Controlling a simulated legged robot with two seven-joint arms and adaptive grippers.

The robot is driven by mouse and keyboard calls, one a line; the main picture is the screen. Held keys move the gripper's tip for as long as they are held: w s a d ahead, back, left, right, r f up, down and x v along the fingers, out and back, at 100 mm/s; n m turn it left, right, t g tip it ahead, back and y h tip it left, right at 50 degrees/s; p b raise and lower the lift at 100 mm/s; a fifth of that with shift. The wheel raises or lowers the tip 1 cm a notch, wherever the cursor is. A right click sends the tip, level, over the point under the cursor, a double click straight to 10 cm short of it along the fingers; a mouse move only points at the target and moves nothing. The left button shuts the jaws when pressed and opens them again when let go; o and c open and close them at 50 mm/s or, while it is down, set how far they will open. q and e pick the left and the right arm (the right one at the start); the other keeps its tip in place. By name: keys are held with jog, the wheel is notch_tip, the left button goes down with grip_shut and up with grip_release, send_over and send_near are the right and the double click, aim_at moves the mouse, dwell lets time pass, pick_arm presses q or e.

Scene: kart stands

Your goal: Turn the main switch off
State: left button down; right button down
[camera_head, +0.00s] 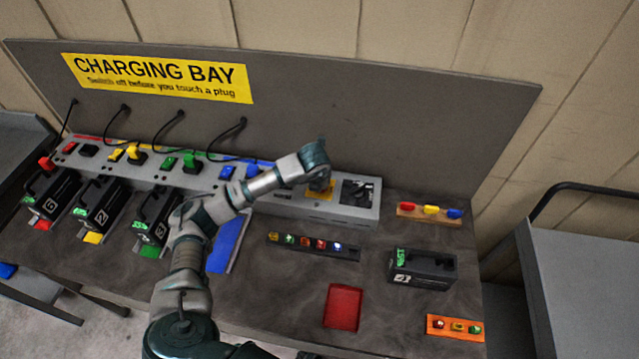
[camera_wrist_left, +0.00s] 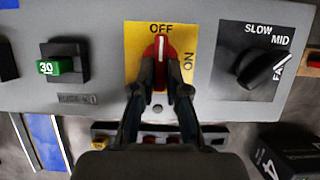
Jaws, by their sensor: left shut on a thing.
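The main switch is a red knob (camera_wrist_left: 159,48) on a yellow plate (camera_wrist_left: 133,36), marked OFF at its top and ON at its right side. In the left wrist view the knob's white mark points up toward OFF. My left gripper (camera_wrist_left: 160,80) has a finger on each side of the knob's lower part and is shut on it. In the head view my left gripper (camera_head: 320,186) is over the grey panel box (camera_head: 348,207) and hides the knob. Only a little of the yellow plate shows there. My right gripper is not in view.
Right of the switch is a black dial (camera_wrist_left: 262,68) marked SLOW, MID and a partly hidden word. Left of it is a green block marked 30 (camera_wrist_left: 56,67). A strip of coloured lights (camera_head: 312,246), a red tray (camera_head: 343,307) and a black battery (camera_head: 422,268) are on the bench.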

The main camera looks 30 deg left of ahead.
pick_arm(q)
jog(key=shift+w+a+r, duration=0.1)
jog(key=shift+w+r, duration=0.05)
jog(key=shift+r, duration=0.1)
jog(key=c, duration=1.3)
grip_release()
jog(key=shift+o, duration=0.6)
jog(key=shift+f, duration=0.2)
jog(key=v, duration=1.2)
jog(key=shift+f, duration=0.1)
